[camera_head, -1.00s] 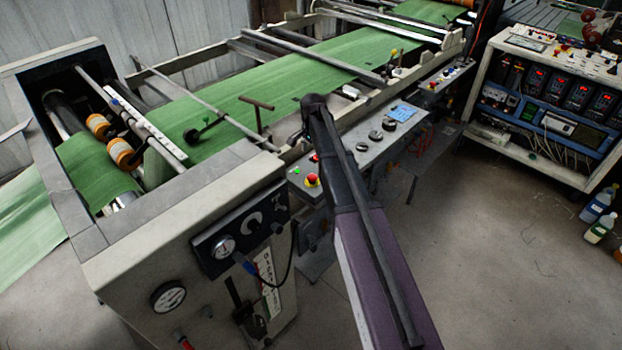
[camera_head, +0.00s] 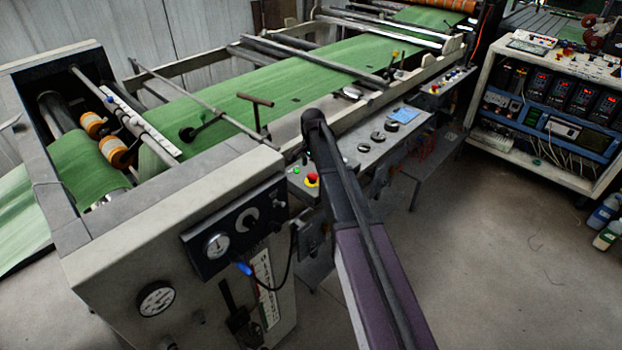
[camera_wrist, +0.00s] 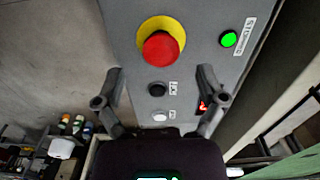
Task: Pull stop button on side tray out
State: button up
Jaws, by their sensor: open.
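The red stop button (camera_wrist: 161,49) on a yellow collar sits on the grey side tray (camera_wrist: 203,15) in the wrist view. It also shows in the head view as a small red and yellow button (camera_head: 312,180) left of my arm. My gripper (camera_wrist: 160,83) is open, its two fingers spread on either side of the panel. The button appears beyond the fingertips, roughly centred between them, with nothing held. In the head view my gripper is hidden behind my arm. Whether the button is pushed in or out cannot be told.
On the same panel are a lit green button (camera_wrist: 228,39), a black button (camera_wrist: 156,88), a white button (camera_wrist: 159,116) and a red-lit switch (camera_wrist: 203,106). The grey machine housing (camera_head: 160,230) stands left of my arm. The floor (camera_head: 480,260) on the right is open.

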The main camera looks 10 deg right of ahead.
aim_at(313, 178)
jog(key=shift+f+b, duration=1.1)
jog(key=shift+f, duration=0.25)
